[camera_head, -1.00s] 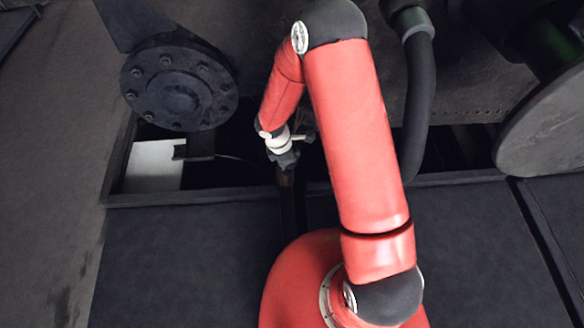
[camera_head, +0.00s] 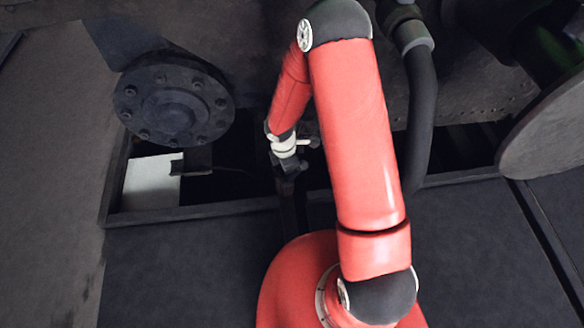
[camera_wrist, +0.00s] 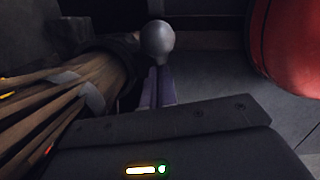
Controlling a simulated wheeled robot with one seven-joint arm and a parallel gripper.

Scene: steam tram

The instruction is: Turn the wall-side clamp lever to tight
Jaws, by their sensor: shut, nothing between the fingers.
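A grey ball knob (camera_wrist: 160,42) on a thin dark stem stands just beyond my gripper's housing in the wrist view. It looks like the end of a lever, but I cannot tell whether it is the wall-side clamp lever or how it is set. My gripper (camera_head: 287,186) hangs over the dark gap in the floor in the head view, small and partly in shadow. It is shut and empty. No contact between gripper and knob can be made out.
A brown bundle of strands with grey bands (camera_wrist: 85,85) lies left of the knob. A round bolted flange (camera_head: 175,105) and a white block (camera_head: 152,184) are left of my arm. A thick black hose (camera_head: 420,115) and a large disc (camera_head: 550,130) are right.

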